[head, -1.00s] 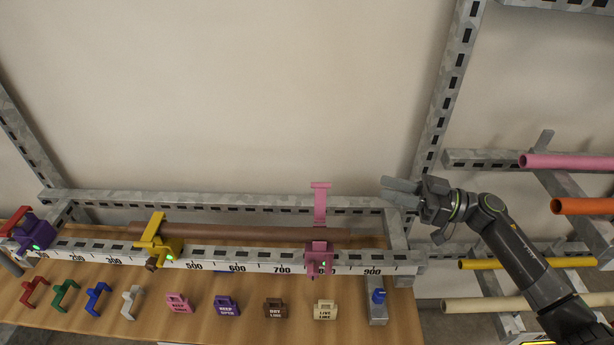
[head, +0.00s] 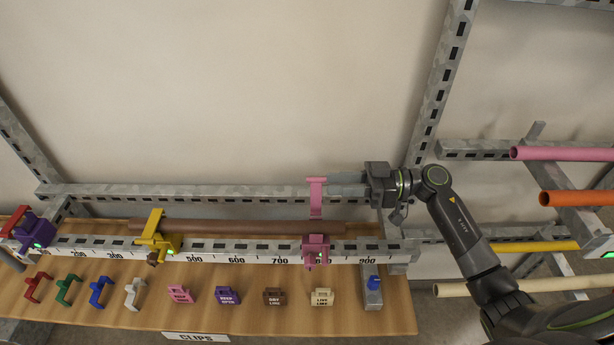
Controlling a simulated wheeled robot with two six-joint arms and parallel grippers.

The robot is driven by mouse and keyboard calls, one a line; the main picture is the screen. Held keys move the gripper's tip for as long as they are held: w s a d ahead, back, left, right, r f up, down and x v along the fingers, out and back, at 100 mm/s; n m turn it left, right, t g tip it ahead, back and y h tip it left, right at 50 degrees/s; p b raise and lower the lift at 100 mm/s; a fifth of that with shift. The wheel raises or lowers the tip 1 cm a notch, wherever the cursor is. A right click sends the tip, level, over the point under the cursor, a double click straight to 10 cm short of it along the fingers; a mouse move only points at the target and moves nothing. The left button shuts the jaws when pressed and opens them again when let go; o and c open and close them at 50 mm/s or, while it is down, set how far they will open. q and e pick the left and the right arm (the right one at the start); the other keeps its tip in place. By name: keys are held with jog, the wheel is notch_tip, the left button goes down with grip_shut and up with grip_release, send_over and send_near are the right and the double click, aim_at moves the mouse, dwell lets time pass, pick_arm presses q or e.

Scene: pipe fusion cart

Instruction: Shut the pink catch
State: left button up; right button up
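The pink catch (head: 316,252) sits on the numbered front rail, between the 700 and 900 marks. Its pink arm (head: 316,200) stands up from it, with a wider bar at the top. A brown pipe (head: 240,227) lies behind the rail and passes by the catch. My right gripper (head: 346,187) reaches in from the right at the height of the arm's top bar, its fingers pointing left, just right of the bar. Whether it touches the bar cannot be told. The finger gap does not show clearly. My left gripper is out of view.
A yellow catch (head: 160,242) and a purple catch (head: 34,232) sit farther left on the front rail (head: 230,250). Several coloured clips and tags lie on the wooden board (head: 230,318). Pipes on a rack (head: 580,200) fill the right side.

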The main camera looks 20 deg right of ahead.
aim_at(316, 197)
jog(key=p+x, duration=0.1)
jog(key=x, duration=0.6)
jog(key=shift+p, duration=0.35)
grip_shut()
